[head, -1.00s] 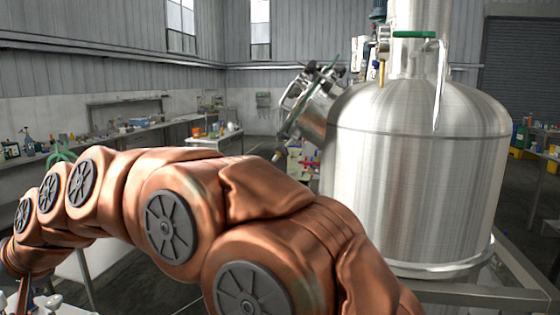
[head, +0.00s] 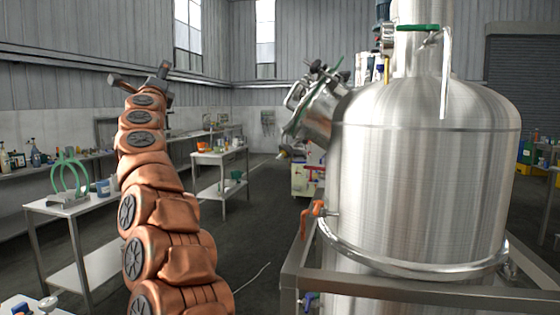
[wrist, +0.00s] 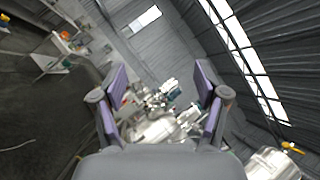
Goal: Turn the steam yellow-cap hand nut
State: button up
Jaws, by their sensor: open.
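I cannot make out the steam yellow-cap hand nut for certain in either view. A large steel tank (head: 425,180) stands at the right in the head view. A small yellow part (head: 386,69) shows beside its neck, too small to identify. A yellow spot (wrist: 292,147) also shows at the lower right of the wrist view, by shiny steel. My gripper (head: 140,77) is raised at the upper left, well apart from the tank. In the wrist view my gripper (wrist: 161,82) has its purple-padded fingers wide apart with nothing between them.
A green-handled valve (head: 418,28) sits by the tank's neck. An orange handle (head: 311,216) is at its lower left. A steel frame (head: 400,293) surrounds its base. A white table (head: 72,203) stands left of my arm. Open floor lies between arm and tank.

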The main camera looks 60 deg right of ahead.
jog(key=s+d+f+m+g+h+b, duration=0.1)
jog(key=s+d+f+m+g+h, duration=0.3)
jog(key=s+d+m+g, duration=0.3)
jog(key=m+g+y+b, duration=0.3)
jog(key=m+g+b, duration=0.1)
jog(key=m+g, duration=1.05)
send_near(281, 154)
jog(key=s+d+m+t, duration=0.1)
jog(key=d+m, duration=0.1)
jog(key=d, duration=0.3)
jog(key=shift+s+d+p, duration=0.3)
jog(key=shift+d+p, duration=0.1)
jog(key=shift+d, duration=0.75)
jog(key=shift+s+d+p, duration=0.25)
jog(key=shift+d+p, duration=0.2)
jog(key=shift+d, duration=0.75)
jog(key=shift+s+d+p, duration=0.3)
jog(key=shift+d+p, duration=0.1)
jog(key=shift+d, duration=0.75)
jog(key=shift+c, duration=0.3)
jog(key=c, duration=1.1)
